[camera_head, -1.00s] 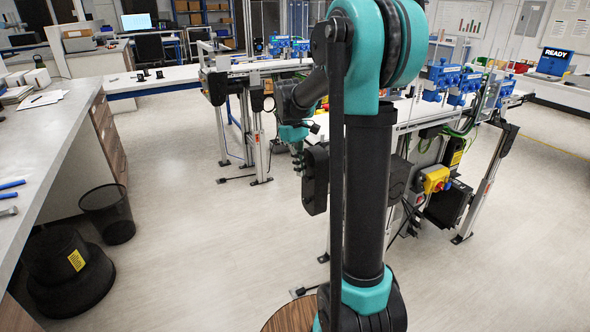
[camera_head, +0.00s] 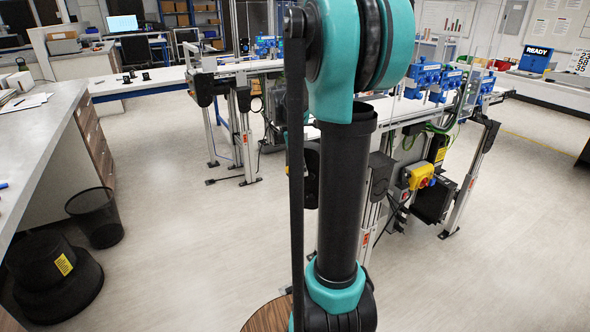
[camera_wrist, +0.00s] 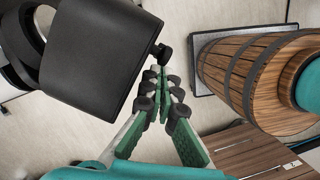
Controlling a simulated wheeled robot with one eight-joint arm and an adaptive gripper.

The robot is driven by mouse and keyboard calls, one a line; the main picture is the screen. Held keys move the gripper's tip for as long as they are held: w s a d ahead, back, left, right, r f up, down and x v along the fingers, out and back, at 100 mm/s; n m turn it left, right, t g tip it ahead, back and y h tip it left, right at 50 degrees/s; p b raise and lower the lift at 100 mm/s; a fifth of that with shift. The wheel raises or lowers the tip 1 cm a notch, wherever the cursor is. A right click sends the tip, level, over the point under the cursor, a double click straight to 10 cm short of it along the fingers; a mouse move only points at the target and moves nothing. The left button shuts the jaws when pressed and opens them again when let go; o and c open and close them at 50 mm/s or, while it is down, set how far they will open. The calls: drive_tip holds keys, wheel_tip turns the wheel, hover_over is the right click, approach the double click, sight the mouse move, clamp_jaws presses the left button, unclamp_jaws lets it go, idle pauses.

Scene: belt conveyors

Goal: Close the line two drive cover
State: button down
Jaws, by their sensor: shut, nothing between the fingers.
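My gripper (camera_wrist: 161,76) shows in the wrist view with its green-lined fingers together and nothing between them. A large black housing (camera_wrist: 98,55) fills the upper left there, with a small dark knob (camera_wrist: 160,53) at its right edge, just beyond the fingertips. I cannot tell whether the fingers touch the knob. In the head view, part of a black housing (camera_head: 312,178) shows behind my arm under the near conveyor (camera_head: 400,112); my gripper is hidden there. No label marks the line two drive cover, and I cannot tell whether it is open or shut.
A yellow-and-red switch box (camera_head: 418,176) and a dark box (camera_head: 434,202) sit under the near conveyor, beside its legs. Another conveyor (camera_head: 240,68) stands behind. Open floor lies between.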

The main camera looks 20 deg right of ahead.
drive_tip(key=d+n, duration=0.2)
drive_tip(key=shift+s+d+n+t, duration=0.1)
drive_tip(key=shift+d+n+t, duration=0.05)
drive_tip(key=shift+n+t, duration=0.2)
drive_tip(key=shift+w+d+n+t, duration=0.1)
drive_tip(key=shift+w+d+n, duration=0.15)
drive_tip(key=shift+d+n, duration=0.4)
drive_tip(key=shift+w+d+n+t, duration=0.1)
drive_tip(key=shift+w+d+n, duration=0.3)
drive_tip(key=shift+d, duration=0.3)
drive_tip(key=shift+w+d+n+t, duration=0.1)
drive_tip(key=shift+w+d+n, duration=0.05)
drive_tip(key=shift+d+n, duration=0.5)
drive_tip(key=shift+d, duration=0.1)
